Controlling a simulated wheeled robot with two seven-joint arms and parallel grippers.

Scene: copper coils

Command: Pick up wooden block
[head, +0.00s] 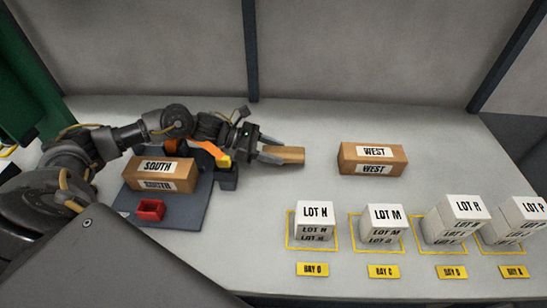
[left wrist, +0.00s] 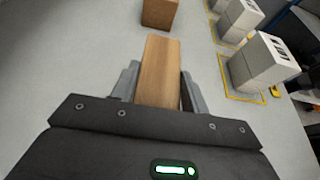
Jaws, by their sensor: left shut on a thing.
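A plain wooden block (head: 287,153) lies between the fingers of my left gripper (head: 272,151), just right of the dark mat in the head view. In the left wrist view the block (left wrist: 159,72) points away from the palm, with a grey finger along each side. My left gripper (left wrist: 157,92) is shut on it. I cannot tell whether the block touches the table or is slightly above it. My right gripper is not in view.
A WEST box (head: 373,159) stands right of the block. A SOUTH box (head: 160,174) and a small red bin (head: 150,210) are on the dark mat (head: 185,212). White LOT boxes (head: 314,226) stand in yellow-outlined bays along the front right. Table between is clear.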

